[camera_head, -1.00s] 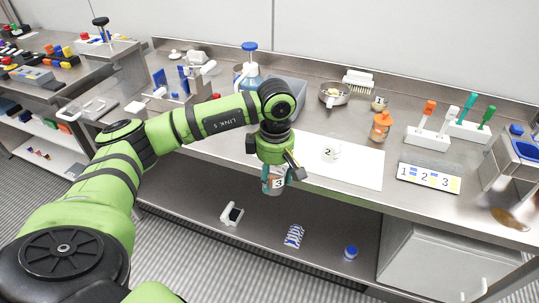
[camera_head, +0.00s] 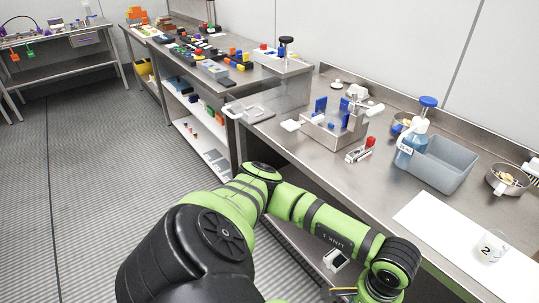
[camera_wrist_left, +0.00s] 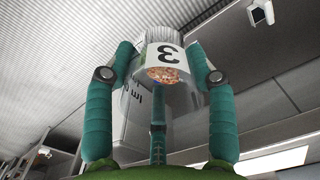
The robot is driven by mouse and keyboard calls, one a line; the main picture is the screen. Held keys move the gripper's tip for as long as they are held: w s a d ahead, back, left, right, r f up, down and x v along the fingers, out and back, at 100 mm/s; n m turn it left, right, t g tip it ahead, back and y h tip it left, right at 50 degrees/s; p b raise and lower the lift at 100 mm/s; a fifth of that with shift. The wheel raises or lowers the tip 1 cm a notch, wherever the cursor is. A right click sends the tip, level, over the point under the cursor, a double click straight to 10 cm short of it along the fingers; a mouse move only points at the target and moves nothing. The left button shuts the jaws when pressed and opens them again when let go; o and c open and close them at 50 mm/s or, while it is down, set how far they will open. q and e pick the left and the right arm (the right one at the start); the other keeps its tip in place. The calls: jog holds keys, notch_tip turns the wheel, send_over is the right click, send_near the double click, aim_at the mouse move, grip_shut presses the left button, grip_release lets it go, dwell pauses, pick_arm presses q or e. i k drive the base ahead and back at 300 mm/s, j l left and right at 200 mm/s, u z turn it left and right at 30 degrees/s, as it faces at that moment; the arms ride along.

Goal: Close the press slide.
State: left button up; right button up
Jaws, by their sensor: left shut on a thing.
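My left gripper (camera_wrist_left: 160,55) is shut on a clear cup labelled 3 (camera_wrist_left: 165,55), with orange-brown bits inside, in the left wrist view. In the head view my left arm reaches to the bottom edge and the cup is out of frame. A steel fixture (camera_head: 330,132) with blue upright plates and white handles stands on the bench. A flat steel tray with a white handle (camera_head: 256,112) sticks out at the bench's left end, beside a raised steel box with a black knob (camera_head: 286,50). I cannot tell which part is the press slide. My right gripper is not in view.
A blue-topped pump bottle (camera_head: 411,145) and a grey bin (camera_head: 440,165) stand right of the fixture. A red-ended tool (camera_head: 360,150) lies before it. A cup labelled 2 (camera_head: 489,247) stands on a white mat (camera_head: 440,225). Striped floor is open at left.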

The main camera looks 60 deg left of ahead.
aim_at(254, 112)
jog(key=j+u, duration=0.4)
jog(key=j, duration=1.6)
jog(key=i, duration=0.05)
